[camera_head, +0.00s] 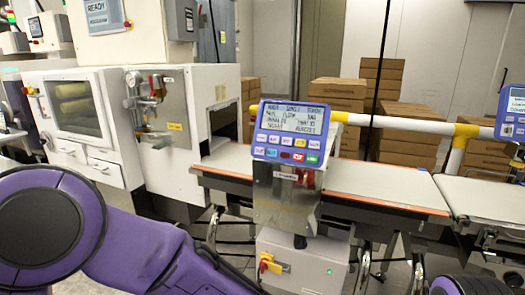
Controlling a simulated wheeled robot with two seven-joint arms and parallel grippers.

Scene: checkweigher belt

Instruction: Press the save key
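A blue control panel (291,133) stands in the middle of the view, tilted back on a metal post above the belt. Its lit screen (290,119) shows several lines of dark text too small to read surely. Below the screen are two rows of small keys, mostly pale, with blue ones at the lower left, a red one (299,157) and a green one (312,159) at the lower right. I cannot read which key is save. My purple left arm crosses the lower left, with its gripper out of view. A purple part of mine shows at the lower right edge; no right gripper is seen.
A conveyor belt (385,186) runs behind the panel from a white machine (78,128) on the left. A white box with a red and yellow switch (270,264) sits below. A second blue panel (513,112) stands at the right edge. A yellow and white rail (393,122) and stacked cartons (408,128) are behind.

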